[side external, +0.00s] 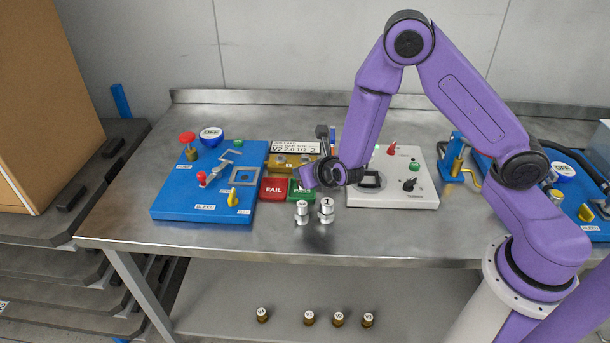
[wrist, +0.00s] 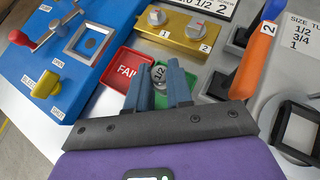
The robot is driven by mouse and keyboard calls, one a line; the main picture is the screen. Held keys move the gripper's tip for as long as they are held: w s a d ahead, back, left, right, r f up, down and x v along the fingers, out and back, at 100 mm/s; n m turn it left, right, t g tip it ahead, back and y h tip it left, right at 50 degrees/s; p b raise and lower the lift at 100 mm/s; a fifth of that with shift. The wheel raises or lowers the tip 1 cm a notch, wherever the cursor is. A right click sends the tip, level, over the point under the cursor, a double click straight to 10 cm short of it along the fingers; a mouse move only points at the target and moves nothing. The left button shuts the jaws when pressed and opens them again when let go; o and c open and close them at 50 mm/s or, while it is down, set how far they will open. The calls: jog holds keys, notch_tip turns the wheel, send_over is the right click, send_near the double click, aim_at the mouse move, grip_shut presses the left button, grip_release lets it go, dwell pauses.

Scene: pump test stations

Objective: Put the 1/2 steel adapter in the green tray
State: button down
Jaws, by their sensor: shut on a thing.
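The 1/2 steel adapter (wrist: 159,73) shows in the wrist view as a round end marked 1/2 between the jaws. My gripper (wrist: 160,88) is shut on it. The green tray (wrist: 189,84) lies below and partly behind the jaws in that view. In the side external view my gripper (side external: 308,178) hangs over the green tray (side external: 300,194), hiding part of it. The held adapter cannot be made out there. How high it is above the tray floor I cannot tell.
The red FAIL tray (side external: 273,189) adjoins the green tray on the left. Two steel adapters (side external: 302,213) (side external: 326,211) stand upright on the table in front. A blue board (side external: 175,205) lies left, a white panel (side external: 415,195) right.

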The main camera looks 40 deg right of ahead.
jog(key=shift+f, duration=0.65)
jog(key=shift+f, duration=0.2)
jog(key=c, duration=1)
grip_release()
jog(key=shift+r, duration=0.1)
